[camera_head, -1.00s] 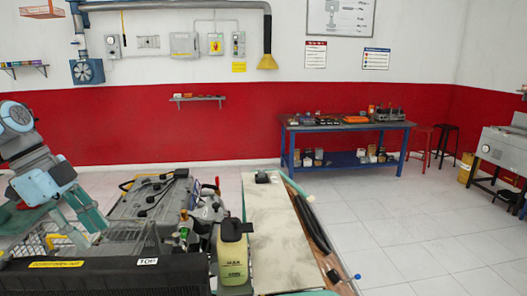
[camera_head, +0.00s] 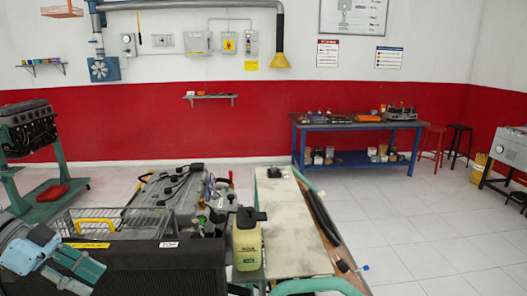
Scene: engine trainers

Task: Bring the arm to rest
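My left gripper (camera_head: 92,278) is at the lower left of the head view, with its grey and light-blue wrist. Its two teal fingers are apart with nothing seen between them, so it looks open. It is low in front of the wire basket (camera_head: 92,222) and beside the left end of the black radiator (camera_head: 160,270). Whether it touches the radiator cannot be told. My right gripper is not in view.
An engine trainer (camera_head: 180,195) fills the centre, with a yellowish bottle (camera_head: 246,245) and a pale board (camera_head: 290,225) beside it. Another engine (camera_head: 28,128) stands on a teal stand at the left. A blue workbench (camera_head: 358,126) is at the back.

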